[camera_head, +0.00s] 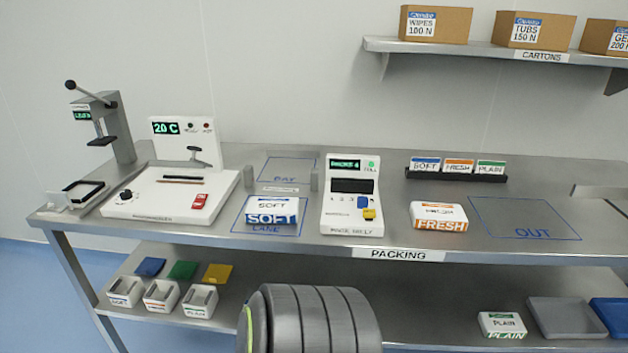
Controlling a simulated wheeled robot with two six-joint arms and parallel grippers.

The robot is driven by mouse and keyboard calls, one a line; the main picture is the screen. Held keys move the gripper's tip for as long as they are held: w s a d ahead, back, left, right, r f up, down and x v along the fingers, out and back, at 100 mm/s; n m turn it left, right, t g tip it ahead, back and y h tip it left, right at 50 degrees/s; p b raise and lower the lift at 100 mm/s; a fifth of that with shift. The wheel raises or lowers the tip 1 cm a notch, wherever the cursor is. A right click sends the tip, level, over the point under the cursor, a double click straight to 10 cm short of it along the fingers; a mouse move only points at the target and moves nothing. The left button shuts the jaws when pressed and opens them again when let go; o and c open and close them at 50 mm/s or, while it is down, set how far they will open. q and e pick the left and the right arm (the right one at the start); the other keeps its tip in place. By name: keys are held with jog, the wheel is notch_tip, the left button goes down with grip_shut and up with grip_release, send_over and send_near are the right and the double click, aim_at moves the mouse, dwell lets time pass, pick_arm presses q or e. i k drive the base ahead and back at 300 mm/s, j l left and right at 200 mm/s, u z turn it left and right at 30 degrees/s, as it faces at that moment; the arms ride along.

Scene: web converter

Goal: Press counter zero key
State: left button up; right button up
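A white counter unit (339,217) stands on the steel table near the middle. It has a green-lit display (344,163) at its top, a green lamp beside that, and a dark window below. Small keys sit on its sloped face, including a blue key (363,201) and a yellow key (370,214). The key labels are too small to read for certain, so I cannot tell which is the zero key. Neither of my grippers is in view, and nothing touches the unit.
A SOFT pack (271,218) lies left of the unit and a FRESH pack (438,224) right of it. A white sealer-like machine (150,203) and a lever press (118,130) stand at left. A card holder (440,176) is behind. The OUT area (525,215) is empty.

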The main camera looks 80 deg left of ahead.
aim_at(368, 214)
jog(key=u, duration=2.4)
